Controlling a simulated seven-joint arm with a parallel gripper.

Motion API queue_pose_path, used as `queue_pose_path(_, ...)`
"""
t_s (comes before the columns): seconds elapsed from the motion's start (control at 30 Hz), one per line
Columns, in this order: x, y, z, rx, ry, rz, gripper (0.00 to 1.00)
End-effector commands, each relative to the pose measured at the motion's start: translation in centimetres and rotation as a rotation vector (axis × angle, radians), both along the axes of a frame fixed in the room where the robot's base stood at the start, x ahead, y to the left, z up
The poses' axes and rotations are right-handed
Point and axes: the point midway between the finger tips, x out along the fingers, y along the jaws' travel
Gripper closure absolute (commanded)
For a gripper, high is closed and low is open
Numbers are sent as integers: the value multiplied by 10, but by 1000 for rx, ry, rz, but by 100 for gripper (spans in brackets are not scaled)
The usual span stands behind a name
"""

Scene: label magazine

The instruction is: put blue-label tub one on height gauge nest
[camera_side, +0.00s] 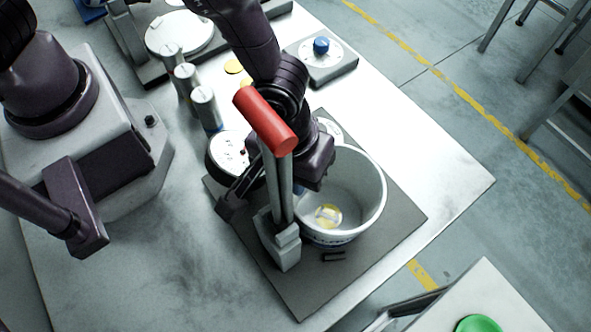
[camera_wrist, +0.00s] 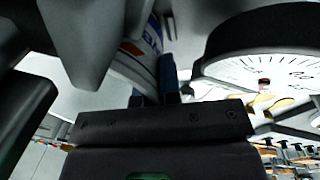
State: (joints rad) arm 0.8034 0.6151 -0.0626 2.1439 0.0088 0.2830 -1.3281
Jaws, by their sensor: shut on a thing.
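A white, open tub (camera_side: 362,205) stands upright at or just above the dark base plate (camera_side: 395,222) in the side view; I cannot tell whether it touches. A blue band shows low on its outside, and a yellow-and-white disc shows inside. The wrist view shows the tub's blue label (camera_wrist: 150,38) close past my gripper (camera_wrist: 156,96). The height gauge has a round white dial (camera_side: 229,151), a grey column and a red handle (camera_side: 265,120), close beside the tub. The nest is hidden.
Several grey cylinders (camera_side: 205,105) stand behind the dial. A box with a blue knob (camera_side: 321,46) is at the back. The dial (camera_wrist: 262,65) fills the upper right of the wrist view. The table right of the plate is clear. A green disc (camera_side: 478,324) lies at the lower right.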

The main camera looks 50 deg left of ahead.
Motion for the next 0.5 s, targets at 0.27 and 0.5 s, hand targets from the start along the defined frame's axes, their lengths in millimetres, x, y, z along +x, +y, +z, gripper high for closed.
queue_pose_path(0.27,0,0,-2,0,0,0,100)
queue_pose_path(0.5,0,0,-2,0,0,0,84)
